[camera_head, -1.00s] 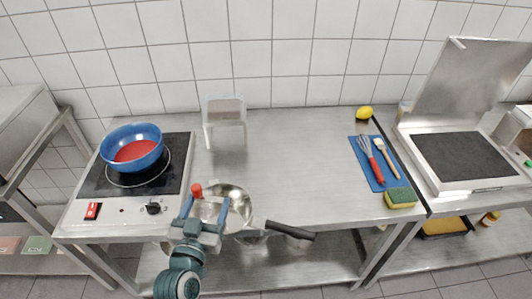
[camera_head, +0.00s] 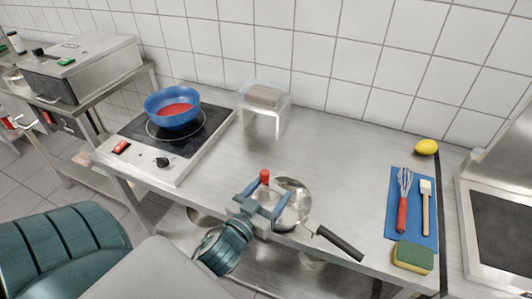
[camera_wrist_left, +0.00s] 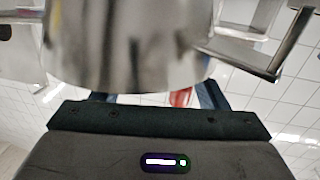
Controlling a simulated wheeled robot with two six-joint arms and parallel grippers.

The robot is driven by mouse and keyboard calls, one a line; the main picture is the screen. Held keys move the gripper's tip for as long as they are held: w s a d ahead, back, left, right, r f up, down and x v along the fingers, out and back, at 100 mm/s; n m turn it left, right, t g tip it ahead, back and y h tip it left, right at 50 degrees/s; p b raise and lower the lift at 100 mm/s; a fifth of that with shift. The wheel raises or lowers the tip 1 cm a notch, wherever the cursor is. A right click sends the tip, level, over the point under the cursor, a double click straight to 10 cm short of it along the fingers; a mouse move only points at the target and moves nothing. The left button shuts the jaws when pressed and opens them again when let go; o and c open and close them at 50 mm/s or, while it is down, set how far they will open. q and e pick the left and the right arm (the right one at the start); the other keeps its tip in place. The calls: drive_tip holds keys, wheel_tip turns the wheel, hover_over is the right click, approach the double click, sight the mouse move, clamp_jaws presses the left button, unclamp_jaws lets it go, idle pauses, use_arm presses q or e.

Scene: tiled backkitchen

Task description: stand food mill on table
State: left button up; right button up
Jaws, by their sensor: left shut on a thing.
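The food mill (camera_head: 293,203) is a shiny metal bowl with a red knob (camera_head: 264,176) and a long black handle (camera_head: 340,243) pointing down and right. My left gripper (camera_head: 266,203) is shut on the mill at its left side. The mill appears over the front part of the steel table (camera_head: 335,150); I cannot tell the gap beneath it. In the left wrist view the metal bowl (camera_wrist_left: 130,45) fills the upper middle, with a metal bracket at its right. The fingers are partly hidden behind the bowl. My right gripper is not in view.
A hob (camera_head: 180,145) with a blue pan (camera_head: 172,108) stands on the left. A clear stand (camera_head: 265,97) is at the back. A blue mat (camera_head: 398,225) with whisk and brush, a sponge (camera_head: 412,257) and a lemon (camera_head: 427,147) are on the right. The table's middle is clear.

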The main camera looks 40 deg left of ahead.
use_arm(q)
drive_tip(key=s+a+r+n+g+y+b, duration=0.1)
drive_tip(key=a+r+n+y+b, duration=0.15)
drive_tip(key=a, duration=0.25)
drive_tip(key=s+a+r+n+y+b, duration=0.1)
drive_tip(key=a+r+n+y+b, duration=0.15)
drive_tip(key=a, duration=0.35)
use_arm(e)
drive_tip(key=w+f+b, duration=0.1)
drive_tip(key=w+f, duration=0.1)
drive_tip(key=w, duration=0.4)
use_arm(q)
drive_tip(key=w+d+f+p, duration=0.1)
drive_tip(key=w+f, duration=0.2)
drive_tip(key=w, duration=0.5)
drive_tip(key=w+d+f+m+p, duration=0.1)
drive_tip(key=w+d+f+p, duration=0.1)
drive_tip(key=w, duration=0.5)
drive_tip(key=shift+w+f+y, duration=0.4)
drive_tip(key=o, duration=1.8)
drive_tip(key=shift+f, duration=0.1)
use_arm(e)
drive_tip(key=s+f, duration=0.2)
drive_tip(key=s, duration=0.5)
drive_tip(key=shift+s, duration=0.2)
use_arm(q)
drive_tip(key=shift+s, duration=0.15)
